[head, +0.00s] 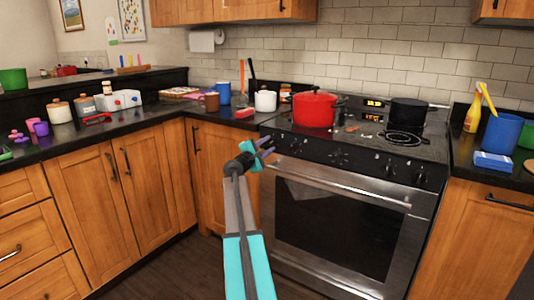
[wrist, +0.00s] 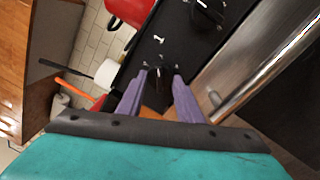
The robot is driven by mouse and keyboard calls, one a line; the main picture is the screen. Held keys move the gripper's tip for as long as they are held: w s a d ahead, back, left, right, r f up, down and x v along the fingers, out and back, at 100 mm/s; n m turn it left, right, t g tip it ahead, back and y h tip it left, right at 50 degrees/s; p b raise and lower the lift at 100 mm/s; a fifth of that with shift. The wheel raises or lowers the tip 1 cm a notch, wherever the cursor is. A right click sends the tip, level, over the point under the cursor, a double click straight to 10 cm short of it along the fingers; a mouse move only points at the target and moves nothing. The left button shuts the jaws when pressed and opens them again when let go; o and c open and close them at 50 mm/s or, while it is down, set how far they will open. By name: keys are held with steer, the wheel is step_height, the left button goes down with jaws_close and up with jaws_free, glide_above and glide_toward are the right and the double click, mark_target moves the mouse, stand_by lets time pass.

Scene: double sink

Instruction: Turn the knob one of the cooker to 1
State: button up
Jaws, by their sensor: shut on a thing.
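The cooker (head: 345,190) has a black front panel with dark knobs above its oven door. My gripper (head: 266,146) is at the left end of this panel in the head view, covering the leftmost knob. In the wrist view, the two purple fingers of my gripper (wrist: 160,80) reach the panel on either side of a dark knob (wrist: 159,72), which is mostly hidden between them. The gripper is shut on this knob. White marks show around it, but its pointer and setting cannot be read. Another knob (wrist: 206,10) shows farther along the panel.
The steel oven handle (head: 340,186) runs just below the panel, close to my gripper. A red pot (head: 314,110) and a black pot (head: 408,112) stand on the cooktop. The counter left of the cooker holds a white mug (head: 265,101) and other items.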

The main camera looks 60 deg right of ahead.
steer(key=shift+d+r+m+b, duration=0.1)
steer(key=shift+r+m+b, duration=0.1)
steer(key=shift+m+b, duration=0.5)
steer(key=o, duration=1)
steer(key=shift+o, duration=0.2)
steer(key=shift+f, duration=0.15)
steer(key=shift+a, duration=0.35)
steer(key=a+p, duration=0.1)
steer(key=a, duration=1.2)
steer(key=shift+s+f+p, duration=0.15)
steer(key=shift+f+p, duration=0.2)
steer(key=shift+f, duration=0.05)
